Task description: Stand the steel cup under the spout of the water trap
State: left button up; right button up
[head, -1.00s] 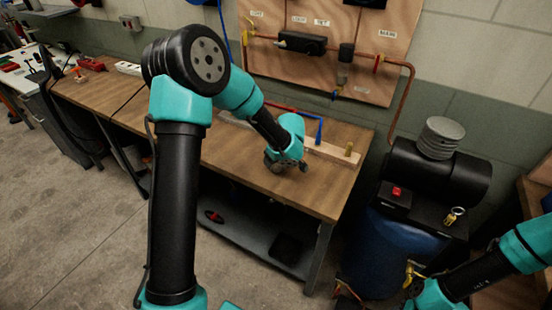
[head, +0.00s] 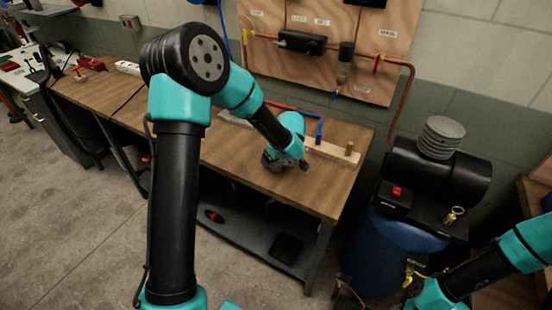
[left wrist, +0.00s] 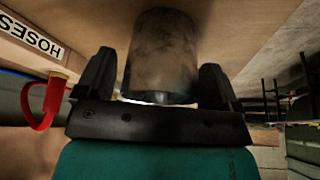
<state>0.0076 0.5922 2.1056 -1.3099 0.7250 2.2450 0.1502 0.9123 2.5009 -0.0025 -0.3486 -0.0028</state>
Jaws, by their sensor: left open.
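In the left wrist view a dull grey steel cup (left wrist: 162,52) lies between the two black fingers of my left gripper (left wrist: 158,80). The fingers are open, one on each side of it; whether either touches it I cannot tell. In the head view my left gripper (head: 301,164) is low over the wooden bench, and the cup cannot be made out clearly there. The water trap (head: 342,77) hangs from the copper pipe on the plywood panel, with a small blue-tipped spout (head: 334,95) below. My right gripper (head: 408,292) is at the lower right; its fingers are unclear.
A wooden rail (head: 328,151) with a brass piece (head: 349,148) and blue and red hoses lies at the bench's back. The bench top (head: 225,149) is clear in front. A black compressor (head: 437,174) on a blue tank stands to the right. A HOSES label (left wrist: 30,35) shows in the wrist view.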

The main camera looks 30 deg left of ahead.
pick_arm(q)
jog(key=v, duration=1.1)
jog(key=shift+d+r, duration=0.2)
jog(key=shift+r, duration=0.1)
jog(key=shift+o, duration=0.3)
jog(key=shift+s, duration=0.1)
